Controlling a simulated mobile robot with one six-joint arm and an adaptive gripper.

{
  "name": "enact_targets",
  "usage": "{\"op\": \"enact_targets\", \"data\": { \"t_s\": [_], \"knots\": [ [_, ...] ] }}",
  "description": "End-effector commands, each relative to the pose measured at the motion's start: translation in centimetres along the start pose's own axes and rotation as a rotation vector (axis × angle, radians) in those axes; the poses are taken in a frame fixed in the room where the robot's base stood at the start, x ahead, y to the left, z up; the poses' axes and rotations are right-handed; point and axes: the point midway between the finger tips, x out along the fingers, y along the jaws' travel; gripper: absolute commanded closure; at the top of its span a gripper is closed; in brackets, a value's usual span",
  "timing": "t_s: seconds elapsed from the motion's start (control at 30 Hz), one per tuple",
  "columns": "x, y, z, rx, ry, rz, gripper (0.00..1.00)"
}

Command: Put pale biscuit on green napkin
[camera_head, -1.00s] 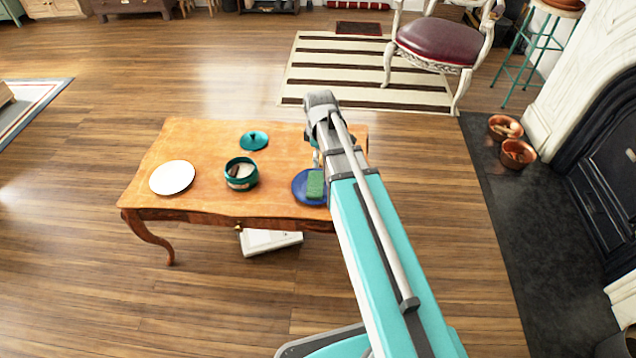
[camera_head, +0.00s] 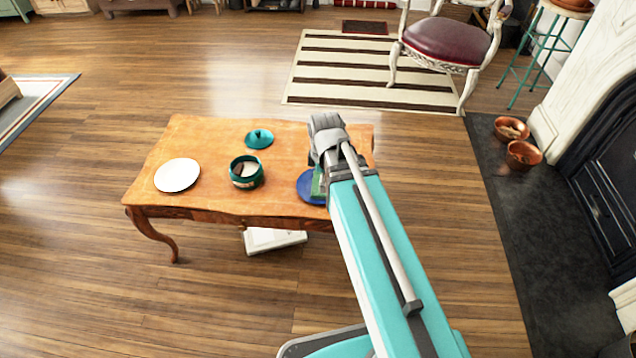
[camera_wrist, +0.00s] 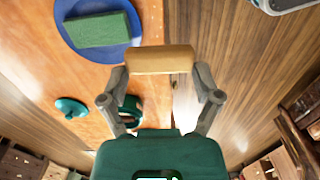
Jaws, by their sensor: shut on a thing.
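The pale biscuit (camera_wrist: 160,60) is a tan block, held between both fingertips of my gripper (camera_wrist: 161,73) in the wrist view. The green napkin (camera_wrist: 102,30) is a folded-looking green rectangle on a blue plate (camera_wrist: 66,20). In the wrist view the biscuit appears to the right of the napkin and apart from it in the picture; its height above the table is unclear. In the head view the blue plate (camera_head: 305,188) and green napkin (camera_head: 317,184) are at the table's right end, partly covered by my arm. The biscuit is hidden there.
On the wooden table (camera_head: 215,150) stand a white plate (camera_head: 177,175), an open teal pot (camera_head: 246,181) with something dark in it, and its teal lid (camera_head: 259,138). A white object (camera_head: 273,240) lies on the floor under the front edge. Copper pots (camera_head: 523,155) stand far right.

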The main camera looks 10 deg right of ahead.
Motion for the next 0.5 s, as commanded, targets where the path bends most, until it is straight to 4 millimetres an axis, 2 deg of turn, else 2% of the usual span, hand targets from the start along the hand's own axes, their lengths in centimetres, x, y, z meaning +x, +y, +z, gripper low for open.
{"op": "enact_targets", "data": {
  "t_s": [0.03, 0.1, 0.5],
  "knots": [
    [0.01, -1.16, 0.25, -0.015, 0.0, 0.0, 0.43],
    [0.01, -1.72, 0.3, -0.029, 0.0, 0.0, 0.43],
    [0.04, -1.75, 0.18, -0.038, 0.0, 0.0, 0.43]
  ]
}}
